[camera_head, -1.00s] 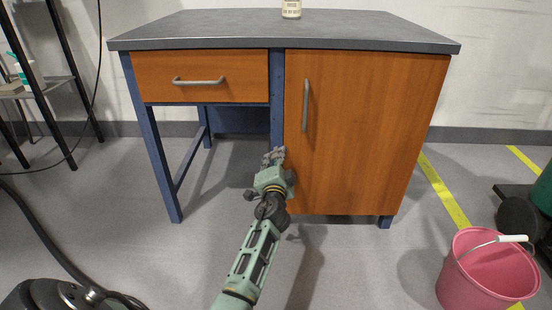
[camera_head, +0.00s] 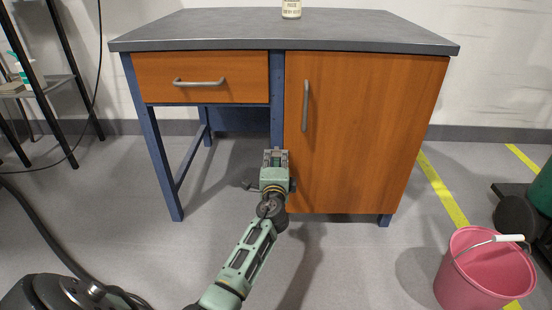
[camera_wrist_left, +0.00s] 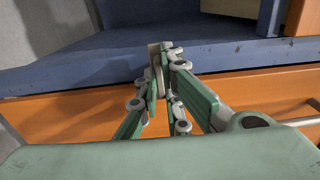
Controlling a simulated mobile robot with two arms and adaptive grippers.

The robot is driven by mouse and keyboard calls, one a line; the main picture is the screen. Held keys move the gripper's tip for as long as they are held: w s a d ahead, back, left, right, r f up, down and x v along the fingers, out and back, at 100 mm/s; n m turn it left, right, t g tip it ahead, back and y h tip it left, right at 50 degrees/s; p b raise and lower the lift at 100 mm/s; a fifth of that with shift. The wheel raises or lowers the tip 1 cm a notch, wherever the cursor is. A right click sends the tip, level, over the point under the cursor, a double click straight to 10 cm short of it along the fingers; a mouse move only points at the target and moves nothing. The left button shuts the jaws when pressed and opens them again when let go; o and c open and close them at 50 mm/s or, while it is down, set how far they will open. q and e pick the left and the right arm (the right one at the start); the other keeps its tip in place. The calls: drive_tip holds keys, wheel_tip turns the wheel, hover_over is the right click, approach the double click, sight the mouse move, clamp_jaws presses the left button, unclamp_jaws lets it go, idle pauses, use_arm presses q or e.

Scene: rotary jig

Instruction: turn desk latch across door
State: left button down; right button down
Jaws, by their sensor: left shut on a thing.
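The desk's orange door (camera_head: 365,130) is closed at the right, with a grey upright handle (camera_head: 306,105). My left gripper (camera_head: 276,155) is at the blue post beside the door's left edge, below handle height. In the left wrist view its fingers (camera_wrist_left: 160,70) are shut on the latch (camera_wrist_left: 155,54), a small pale metal tab in front of the blue post (camera_wrist_left: 90,68). The door (camera_wrist_left: 70,115) lies just below the post in that view. The gripper hides the latch in the head view, and the fingers cover part of it in the wrist view, so its exact angle is unclear.
A closed drawer (camera_head: 200,77) is left of the post, above open leg room. A bottle (camera_head: 291,9) stands on the desk top (camera_head: 220,30). A pink bucket (camera_head: 485,270) stands at lower right, a black shelf rack (camera_head: 60,80) at left. The floor before the door is clear.

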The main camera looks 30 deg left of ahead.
idle(0.3)
use_arm(q)
drive_tip(key=c, duration=1.9)
unclamp_jaws()
drive_tip(key=shift+d, duration=0.1)
drive_tip(key=v, duration=1.2)
